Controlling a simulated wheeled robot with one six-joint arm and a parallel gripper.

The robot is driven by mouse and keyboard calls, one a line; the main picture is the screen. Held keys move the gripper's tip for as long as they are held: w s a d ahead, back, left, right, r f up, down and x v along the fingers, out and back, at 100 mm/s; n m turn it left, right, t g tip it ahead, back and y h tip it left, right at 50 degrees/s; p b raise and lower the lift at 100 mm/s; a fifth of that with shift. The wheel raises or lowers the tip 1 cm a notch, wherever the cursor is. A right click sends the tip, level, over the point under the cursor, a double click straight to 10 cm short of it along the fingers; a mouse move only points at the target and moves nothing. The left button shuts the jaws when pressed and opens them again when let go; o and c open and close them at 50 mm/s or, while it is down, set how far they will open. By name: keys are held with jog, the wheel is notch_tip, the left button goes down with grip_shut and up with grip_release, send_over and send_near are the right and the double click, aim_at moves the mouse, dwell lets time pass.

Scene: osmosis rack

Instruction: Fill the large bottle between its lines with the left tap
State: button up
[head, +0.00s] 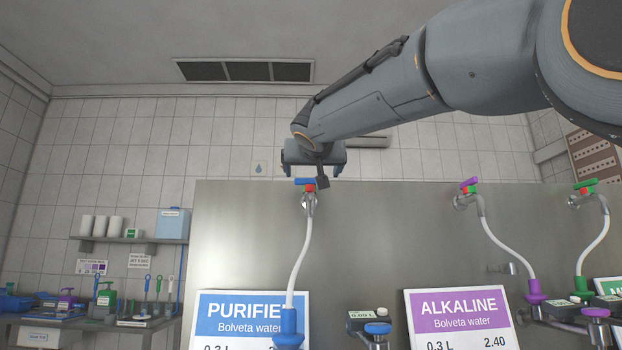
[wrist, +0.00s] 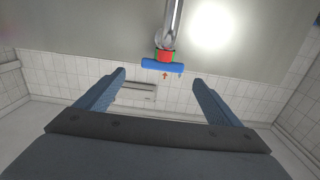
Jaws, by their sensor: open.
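The left tap (head: 305,183) has a blue handle with a red part under it, and sits at the top of the steel panel above the PURIFIED sign. My gripper (wrist: 160,80) is open and empty. In the head view my gripper (head: 318,165) is at the tap's handle, and its fingers are partly hidden. A white hose runs down from the tap to a blue fitting (head: 288,330). The large bottle is not in view.
The steel panel (head: 400,240) also bears a purple-handled tap (head: 468,186) and a green-handled tap (head: 585,185) to the right. A PURIFIED sign (head: 240,305) and an ALKALINE sign (head: 455,305) stand below. A side bench (head: 85,322) with small tools is at the left.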

aim_at(309, 180)
jog(key=w, duration=0.1)
jog(key=w+p, duration=0.1)
jog(key=w, duration=0.1)
jog(key=w+p, duration=0.1)
jog(key=shift+w+a, duration=0.3)
jog(key=shift+w, duration=0.7)
jog(key=shift+d, duration=0.1)
jog(key=c, duration=1)
jog(key=shift+f, duration=0.1)
jog(key=shift+c, duration=0.2)
